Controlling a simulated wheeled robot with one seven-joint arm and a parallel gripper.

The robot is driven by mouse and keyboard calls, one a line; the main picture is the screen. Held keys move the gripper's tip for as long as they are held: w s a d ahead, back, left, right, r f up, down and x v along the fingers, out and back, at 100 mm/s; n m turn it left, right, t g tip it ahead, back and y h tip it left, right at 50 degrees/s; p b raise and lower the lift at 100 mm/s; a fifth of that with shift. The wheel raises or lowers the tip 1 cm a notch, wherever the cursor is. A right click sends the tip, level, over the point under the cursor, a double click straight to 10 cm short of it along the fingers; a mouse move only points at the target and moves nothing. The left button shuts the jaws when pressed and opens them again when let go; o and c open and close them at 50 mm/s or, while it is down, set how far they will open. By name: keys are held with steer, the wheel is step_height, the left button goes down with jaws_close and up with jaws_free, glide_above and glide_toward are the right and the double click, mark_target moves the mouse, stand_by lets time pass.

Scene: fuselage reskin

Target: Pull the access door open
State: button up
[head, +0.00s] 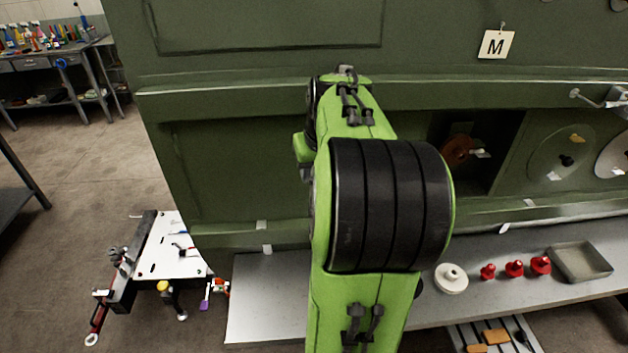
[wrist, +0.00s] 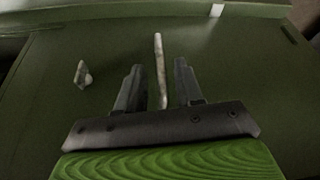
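In the wrist view a dark green panel (wrist: 70,120), which looks like the access door, fills most of the picture. A thin pale metal bar (wrist: 159,52), like a handle, stands out from it. My gripper (wrist: 158,82) is open, with one dark finger on each side of the bar and a visible gap on both sides. A small pale latch-like piece (wrist: 82,75) sits on the panel left of the fingers. In the head view my green and black arm hides the gripper and the bar.
The green fuselage wall (head: 240,170) spans the head view, with an open bay (head: 505,130) at right. A grey shelf (head: 265,290) below holds red pieces (head: 514,268), a white round part (head: 451,278) and a tray (head: 580,262). A white-topped cart (head: 172,245) stands at lower left.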

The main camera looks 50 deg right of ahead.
mark_target(291, 177)
steer(key=shift+x, duration=1.4)
jaws_close()
